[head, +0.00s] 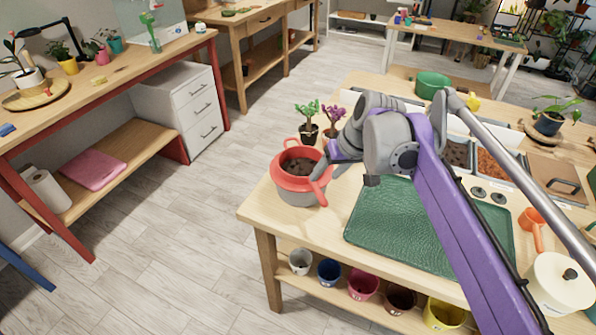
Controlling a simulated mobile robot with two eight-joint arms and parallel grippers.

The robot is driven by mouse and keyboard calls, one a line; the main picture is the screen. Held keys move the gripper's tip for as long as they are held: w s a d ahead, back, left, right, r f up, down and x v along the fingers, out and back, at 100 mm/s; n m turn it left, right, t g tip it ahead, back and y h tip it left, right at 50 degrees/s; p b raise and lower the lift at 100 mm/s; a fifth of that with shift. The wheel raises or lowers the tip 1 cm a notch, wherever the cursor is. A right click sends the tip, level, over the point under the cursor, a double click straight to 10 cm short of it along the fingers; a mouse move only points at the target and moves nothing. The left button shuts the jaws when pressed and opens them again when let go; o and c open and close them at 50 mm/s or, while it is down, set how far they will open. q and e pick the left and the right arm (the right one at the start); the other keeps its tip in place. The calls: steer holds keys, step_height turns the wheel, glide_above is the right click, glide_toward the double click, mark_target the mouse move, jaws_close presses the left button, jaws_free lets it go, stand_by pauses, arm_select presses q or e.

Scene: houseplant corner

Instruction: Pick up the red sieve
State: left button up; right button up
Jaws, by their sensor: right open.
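The red sieve (297,183) is at the left corner of the wooden workbench (262,214). It has a red rim and a red handle, with grey below the red and dark lumpy material inside. My right arm comes in from the lower right, and my right gripper (338,167) is at the right side of the sieve, close to its rim and handle. This gripper is open; its fingers are partly hidden by the wrist, and I cannot tell whether they touch the sieve. My left gripper is not in view.
Two small potted plants (308,131) stand just behind the sieve. A green mat (400,225) lies to its right. Bins of soil and pellets (494,166), an orange scoop (534,226) and a white canister (557,285) are farther right. Several pots (364,284) stand on the shelf below.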

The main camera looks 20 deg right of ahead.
mark_target(318, 189)
steer(key=x, duration=0.3)
steer(key=shift+f, duration=0.3)
steer(key=shift+s+b+x, duration=0.15)
steer(key=shift+b+x, duration=0.2)
steer(key=shift+x, duration=1)
steer(key=shift+s+b+x, duration=0.15)
steer(key=shift+b+x, duration=0.15)
steer(key=shift+x, duration=1.05)
steer(key=shift+d+f, duration=0.1)
steer(key=shift+d, duration=0.1)
jaws_close()
